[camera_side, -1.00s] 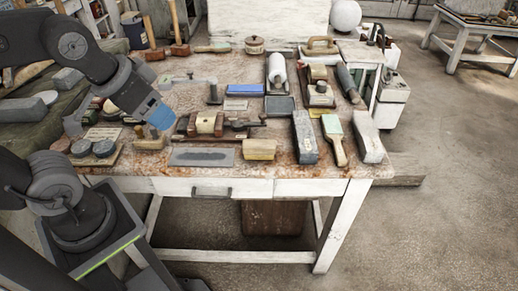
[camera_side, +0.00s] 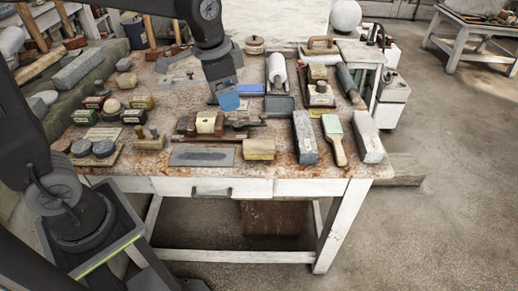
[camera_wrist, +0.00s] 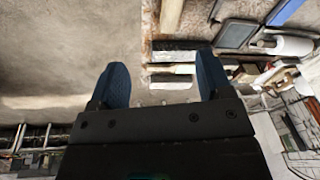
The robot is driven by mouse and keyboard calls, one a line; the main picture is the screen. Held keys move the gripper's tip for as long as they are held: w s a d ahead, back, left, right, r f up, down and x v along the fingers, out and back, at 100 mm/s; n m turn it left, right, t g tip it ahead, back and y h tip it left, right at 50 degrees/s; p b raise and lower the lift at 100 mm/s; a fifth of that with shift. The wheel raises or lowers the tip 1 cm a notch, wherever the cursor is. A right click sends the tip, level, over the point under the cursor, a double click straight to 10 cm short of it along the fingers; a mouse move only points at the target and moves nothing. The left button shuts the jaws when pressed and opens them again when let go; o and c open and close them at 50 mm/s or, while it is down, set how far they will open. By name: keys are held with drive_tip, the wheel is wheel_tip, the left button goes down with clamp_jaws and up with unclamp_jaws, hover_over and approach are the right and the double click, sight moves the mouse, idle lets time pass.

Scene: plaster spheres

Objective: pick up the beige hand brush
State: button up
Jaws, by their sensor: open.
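The beige hand brush (camera_side: 338,150) lies on the workbench near its front right, with a pale green head at the far end and a tan handle toward the front edge. It lies between a dark grey block (camera_side: 305,138) and a pale grey block (camera_side: 367,138). It appears to be the narrow beige shape (camera_wrist: 170,68) between two grey blocks in the wrist view. My gripper (camera_side: 229,101) has blue fingers and hangs over the middle of the bench, left of the brush and apart from it. In the wrist view my gripper (camera_wrist: 160,80) is open and empty.
A yellowish block (camera_side: 259,148) and a flat grey plate (camera_side: 202,156) lie near the front edge. A white roller (camera_side: 277,72) and a dark cylinder (camera_side: 347,82) lie behind. The workbench (camera_side: 160,183) is crowded; open floor (camera_side: 450,190) is to its right.

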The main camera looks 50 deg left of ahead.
sight(260, 143)
drive_tip(key=w+f+m, duration=0.1)
drive_tip(key=w+f, duration=0.2)
drive_tip(key=f, duration=0.2)
drive_tip(key=w+d+f+m+g, duration=0.1)
drive_tip(key=w+f, duration=0.1)
drive_tip(key=f, duration=0.4)
drive_tip(key=w+f+m+g, duration=0.1)
drive_tip(key=w+f, duration=0.2)
drive_tip(key=f, duration=0.3)
drive_tip(key=shift+w+d, duration=0.2)
drive_tip(key=shift+w, duration=0.15)
drive_tip(key=shift+w+a+f, duration=0.1)
drive_tip(key=shift+a+f, duration=0.05)
drive_tip(key=shift+f, duration=1.2)
drive_tip(key=shift+w+a+f, duration=0.1)
drive_tip(key=shift+f, duration=1.2)
drive_tip(key=shift+c, duration=0.3)
drive_tip(key=c, duration=1)
drive_tip(key=shift+o, duration=0.2)
drive_tip(key=shift+r, duration=0.15)
